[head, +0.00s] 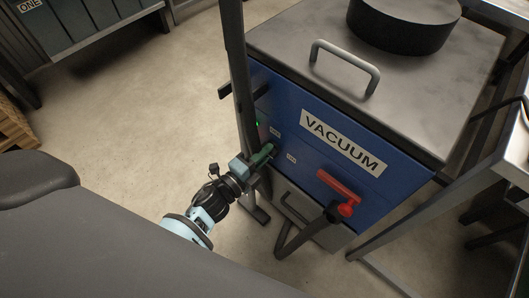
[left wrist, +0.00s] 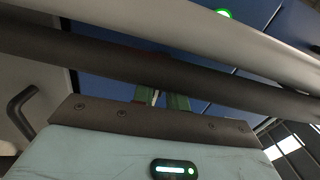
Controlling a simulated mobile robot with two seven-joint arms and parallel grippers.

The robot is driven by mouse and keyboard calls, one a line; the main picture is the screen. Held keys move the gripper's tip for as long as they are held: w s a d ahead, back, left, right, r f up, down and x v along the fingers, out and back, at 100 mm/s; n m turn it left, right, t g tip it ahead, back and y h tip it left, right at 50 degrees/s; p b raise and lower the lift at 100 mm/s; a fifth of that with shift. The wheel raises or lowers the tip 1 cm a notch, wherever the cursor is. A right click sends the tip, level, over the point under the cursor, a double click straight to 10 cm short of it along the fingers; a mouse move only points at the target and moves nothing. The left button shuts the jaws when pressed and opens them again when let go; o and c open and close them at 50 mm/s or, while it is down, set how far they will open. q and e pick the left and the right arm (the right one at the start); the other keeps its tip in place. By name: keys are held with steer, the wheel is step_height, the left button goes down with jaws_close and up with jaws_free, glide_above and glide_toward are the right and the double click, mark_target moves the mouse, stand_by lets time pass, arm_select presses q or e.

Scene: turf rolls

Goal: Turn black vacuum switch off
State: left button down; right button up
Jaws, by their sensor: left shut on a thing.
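The blue vacuum cabinet (head: 330,140) carries a white VACUUM label on its front panel. My left gripper (head: 265,154) reaches the left part of that panel with its green fingers. The fingers also show in the left wrist view (left wrist: 162,99), close together in front of the blue panel. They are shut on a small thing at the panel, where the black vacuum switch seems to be. The switch itself is mostly hidden by the fingers, and I cannot tell its angle. A green indicator light (head: 257,123) glows above the gripper. My right gripper is not in view.
A dark upright post (head: 237,70) stands close to my left gripper, and bars cross the left wrist view. A red handle (head: 338,186) sits on the panel to the right. A metal bench (head: 500,165) stands at right.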

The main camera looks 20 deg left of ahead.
arm_select(q)
steer(key=n+p, duration=0.5)
steer(key=n, duration=1.2)
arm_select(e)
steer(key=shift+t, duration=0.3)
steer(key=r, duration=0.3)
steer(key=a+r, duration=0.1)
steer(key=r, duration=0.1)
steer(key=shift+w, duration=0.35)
arm_select(q)
steer(key=shift+n, duration=0.3)
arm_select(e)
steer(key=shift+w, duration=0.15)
arm_select(q)
steer(key=c, duration=1.4)
jaws_free()
